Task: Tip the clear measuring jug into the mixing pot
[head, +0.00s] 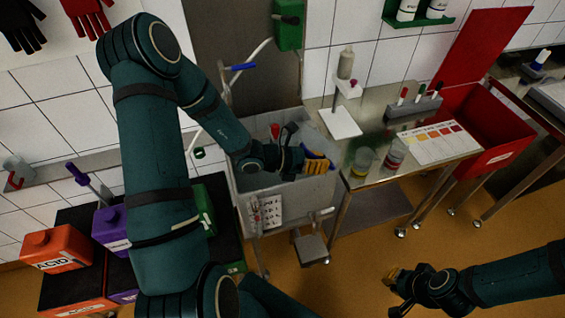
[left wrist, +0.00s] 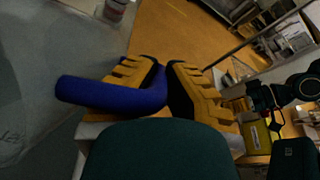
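My left gripper (head: 318,163) is at the right side of a grey open tub (head: 240,203), beside the steel bench. In the left wrist view, its yellow fingers (left wrist: 166,80) close around a curved blue handle (left wrist: 105,94). What the handle belongs to is mostly hidden; I cannot make out the clear measuring jug for certain. The tub may be the mixing pot, but no label confirms it. Two small clear vessels, one with yellow (head: 363,161) and one with red (head: 393,155), stand on the bench. My right gripper (head: 396,290) is over the floor, away from them; its finger gap is unclear.
The steel bench (head: 376,132) also bears a white stand (head: 341,122), a pen rack (head: 412,109) and a colour chart (head: 432,143). A red bin (head: 490,125) stands to the right. Orange and purple canisters (head: 58,248) are at lower left. Orange floor (head: 350,270) is clear in front.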

